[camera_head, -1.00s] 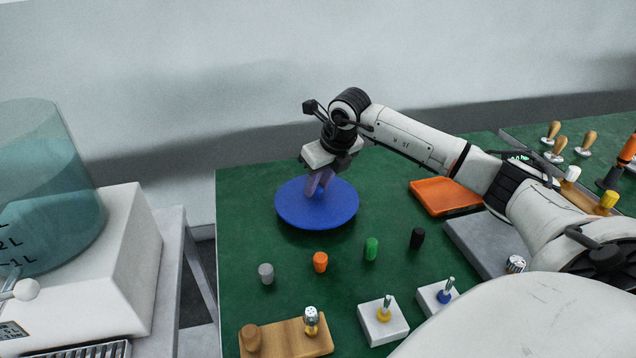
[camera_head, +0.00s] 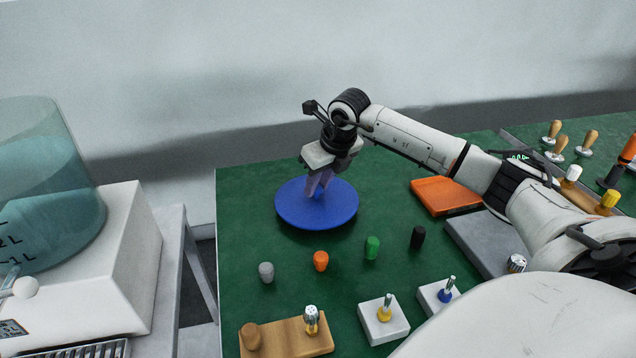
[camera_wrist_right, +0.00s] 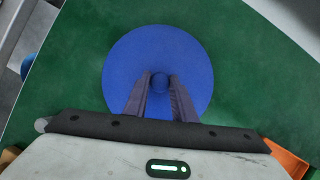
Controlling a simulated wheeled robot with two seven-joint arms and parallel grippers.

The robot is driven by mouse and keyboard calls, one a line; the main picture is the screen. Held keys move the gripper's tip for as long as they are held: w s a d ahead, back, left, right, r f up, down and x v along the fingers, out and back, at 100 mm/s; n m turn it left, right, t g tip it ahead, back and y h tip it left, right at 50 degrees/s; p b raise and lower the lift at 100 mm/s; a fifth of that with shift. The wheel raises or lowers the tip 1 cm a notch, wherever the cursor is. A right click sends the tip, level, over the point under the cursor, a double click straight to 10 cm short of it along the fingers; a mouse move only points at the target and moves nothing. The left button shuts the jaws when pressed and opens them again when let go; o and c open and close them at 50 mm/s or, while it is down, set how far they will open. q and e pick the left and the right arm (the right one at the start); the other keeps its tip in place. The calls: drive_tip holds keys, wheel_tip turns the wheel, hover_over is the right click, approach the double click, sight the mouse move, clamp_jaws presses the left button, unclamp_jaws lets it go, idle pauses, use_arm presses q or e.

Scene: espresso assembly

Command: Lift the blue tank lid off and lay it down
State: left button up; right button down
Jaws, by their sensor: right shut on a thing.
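The blue tank lid (camera_head: 300,210) is a round disc with a small knob in its middle. It lies on the green table mat, or very close above it; I cannot tell whether it touches. In the right wrist view the lid (camera_wrist_right: 125,65) fills the middle, with its knob (camera_wrist_right: 159,82) between my fingertips. My right gripper (camera_head: 318,190) points down over the lid and is shut on the knob; its fingers also show in the right wrist view (camera_wrist_right: 160,88). The tank (camera_head: 50,190) is clear teal with litre marks, at the left, with an open top. My left gripper is not in view.
Grey (camera_head: 266,272), orange (camera_head: 320,261), green (camera_head: 372,248) and black (camera_head: 418,238) small pieces stand in front of the lid. An orange tray (camera_head: 440,197) lies right of it. A wooden board (camera_head: 285,340) and white blocks stand nearer. The mat left of the lid is clear.

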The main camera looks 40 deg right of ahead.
drive_tip(key=shift+f+b, duration=0.45)
drive_tip(key=shift+f, duration=0.25)
drive_tip(key=c, duration=1.4)
unclamp_jaws()
drive_tip(key=shift+v, duration=5.2)
